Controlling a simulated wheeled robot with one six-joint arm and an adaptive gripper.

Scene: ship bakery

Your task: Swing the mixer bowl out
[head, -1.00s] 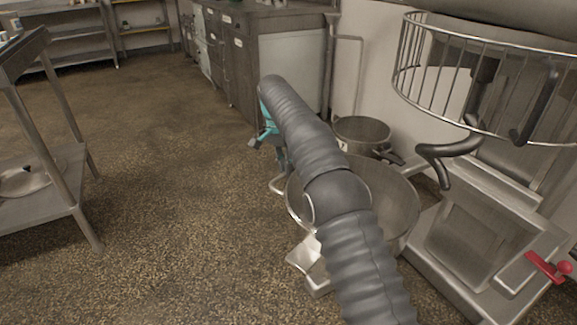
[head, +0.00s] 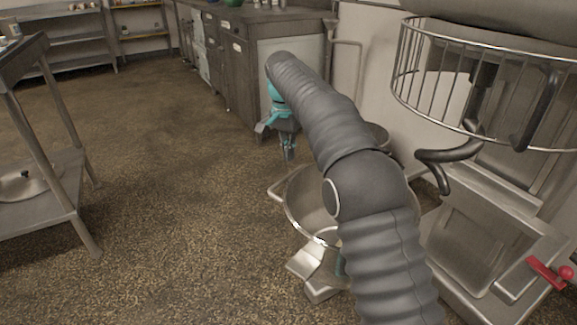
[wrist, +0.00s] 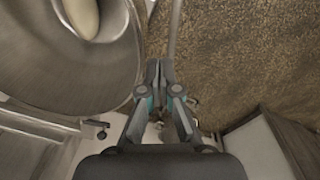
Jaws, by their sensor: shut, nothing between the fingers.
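The steel mixer bowl (head: 300,215) stands out to the left of the mixer (head: 480,235), partly hidden behind my arm. Its rim also shows large at the upper left of the wrist view (wrist: 120,75), with a pale rounded shape inside. My gripper (head: 288,157) points down beyond the bowl, apart from its rim in the picture. In the wrist view my gripper (wrist: 160,68) has its fingers together and nothing between them. A thin metal bar (wrist: 174,30) runs just beyond the fingertips. The dark hook (head: 455,153) hangs at the mixer, right of the bowl.
A wire guard (head: 440,80) rings the mixer head. A red lever (head: 546,272) sits at the lower right. Another pot (head: 379,134) is mostly hidden behind my arm. A cabinet (head: 232,75) stands behind. A metal table (head: 60,205) is at left, with open floor between.

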